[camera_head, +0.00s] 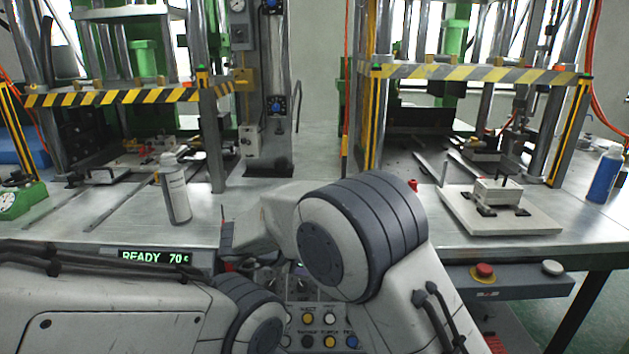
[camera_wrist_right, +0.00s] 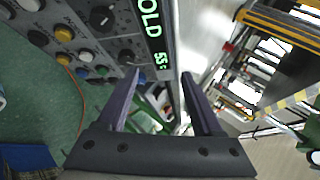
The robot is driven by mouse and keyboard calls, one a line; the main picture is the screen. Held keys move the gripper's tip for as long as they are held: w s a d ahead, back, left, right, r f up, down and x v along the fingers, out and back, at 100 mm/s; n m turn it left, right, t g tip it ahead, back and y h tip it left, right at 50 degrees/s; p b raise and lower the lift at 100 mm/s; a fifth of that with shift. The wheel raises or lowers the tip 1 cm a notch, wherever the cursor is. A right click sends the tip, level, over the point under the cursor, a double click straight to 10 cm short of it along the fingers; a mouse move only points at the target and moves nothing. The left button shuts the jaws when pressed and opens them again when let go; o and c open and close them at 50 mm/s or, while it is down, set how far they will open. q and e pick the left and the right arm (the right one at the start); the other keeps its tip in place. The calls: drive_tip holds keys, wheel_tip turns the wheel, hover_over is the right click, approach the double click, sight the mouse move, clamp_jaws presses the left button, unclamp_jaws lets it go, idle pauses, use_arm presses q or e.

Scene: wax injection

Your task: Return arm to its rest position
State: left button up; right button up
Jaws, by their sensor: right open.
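My right gripper (camera_wrist_right: 160,74) is open in the right wrist view, with its two dark fingers apart and nothing between them. In the head view my right arm bends across the lower middle. Its wrist reaches left over the front edge of the worktable (camera_head: 330,190), and the jaws are not clearly seen there. My left arm lies low along the bottom left, and its gripper is out of the picture.
A grey bottle (camera_head: 175,188) stands left of my right wrist. On the right are a white plate (camera_head: 455,212) carrying a small mould block (camera_head: 497,192), a blue bottle (camera_head: 604,175) and a red button (camera_head: 484,271). Two presses with striped bars (camera_head: 120,96) stand behind.

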drive_tip(key=w+d+r+n+t+y, duration=0.45)
drive_tip(key=d+n+y, duration=0.2)
drive_tip(key=n, duration=0.45)
drive_tip(key=s+d+f+n+g, duration=0.3)
drive_tip(key=s+d+n, duration=0.1)
drive_tip(key=s, duration=0.4)
drive_tip(key=s+d+f+n+g+y, duration=0.1)
drive_tip(key=s+d+f+n+g, duration=0.3)
drive_tip(key=s, duration=0.5)
drive_tip(key=s+d+f+n+g, duration=0.25)
drive_tip(key=s+d+n, duration=0.2)
drive_tip(key=s, duration=0.35)
drive_tip(key=s+a+r+n+g, duration=0.1)
drive_tip(key=s+a+r+n, duration=0.1)
drive_tip(key=s+a+n, duration=0.4)
drive_tip(key=s+a+r+n+g, duration=0.2)
drive_tip(key=s+a+r, duration=0.1)
drive_tip(key=s+a, duration=0.55)
wheel_tip(320, 180, up, 13)
drive_tip(key=d+p, duration=0.1)
drive_tip(key=p, duration=1.2)
drive_tip(key=shift+s+y, duration=0.2)
drive_tip(key=shift+y, duration=0.25)
